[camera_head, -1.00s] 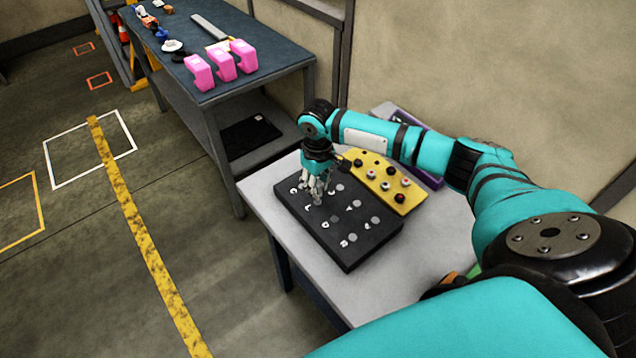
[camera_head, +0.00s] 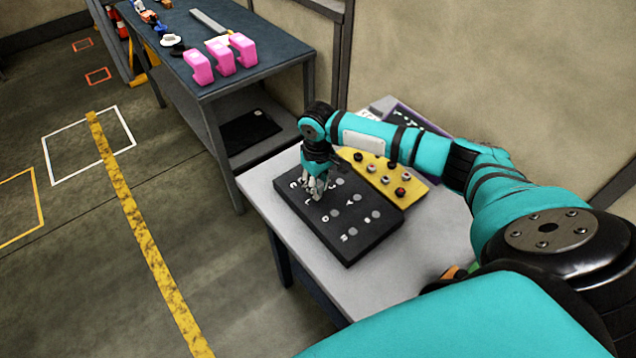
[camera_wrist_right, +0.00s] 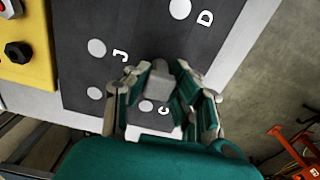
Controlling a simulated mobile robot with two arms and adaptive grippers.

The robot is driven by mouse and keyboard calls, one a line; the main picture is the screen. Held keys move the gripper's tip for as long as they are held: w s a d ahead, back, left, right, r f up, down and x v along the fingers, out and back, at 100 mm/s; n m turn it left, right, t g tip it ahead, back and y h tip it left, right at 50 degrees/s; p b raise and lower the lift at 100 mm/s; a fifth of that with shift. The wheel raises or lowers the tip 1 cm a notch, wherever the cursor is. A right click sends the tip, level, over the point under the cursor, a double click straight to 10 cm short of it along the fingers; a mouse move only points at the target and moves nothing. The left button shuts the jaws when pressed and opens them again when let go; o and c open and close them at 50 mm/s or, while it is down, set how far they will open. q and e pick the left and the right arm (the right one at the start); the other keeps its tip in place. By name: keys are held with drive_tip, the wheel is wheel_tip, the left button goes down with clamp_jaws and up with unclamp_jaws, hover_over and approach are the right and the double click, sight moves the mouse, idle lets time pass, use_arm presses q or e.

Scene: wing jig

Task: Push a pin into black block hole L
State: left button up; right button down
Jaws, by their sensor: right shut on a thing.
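The black block (camera_head: 345,240) lies flat on the grey table, with white letters and round grey spots on its top. My right gripper (camera_head: 314,194) points down over the block's far left part. In the right wrist view its fingers (camera_wrist_right: 160,92) are closed around a small grey piece (camera_wrist_right: 158,73), seemingly a pin, between the letters C and D. The fingers hide the hole beneath and the letter L cannot be read there. I cannot tell whether the pin's tip is in a hole. My left gripper is not in view.
A yellow board (camera_head: 384,178) with several black, grey and red knobs lies right behind the block. A purple-edged panel (camera_head: 418,119) is behind it. A blue-topped bench (camera_head: 270,50) with pink parts (camera_head: 221,58) stands at the back left.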

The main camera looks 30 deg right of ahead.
drive_tip(key=shift+f, duration=0.1)
drive_tip(key=c, duration=1.1)
unclamp_jaws()
wheel_tip(320, 180, up, 12)
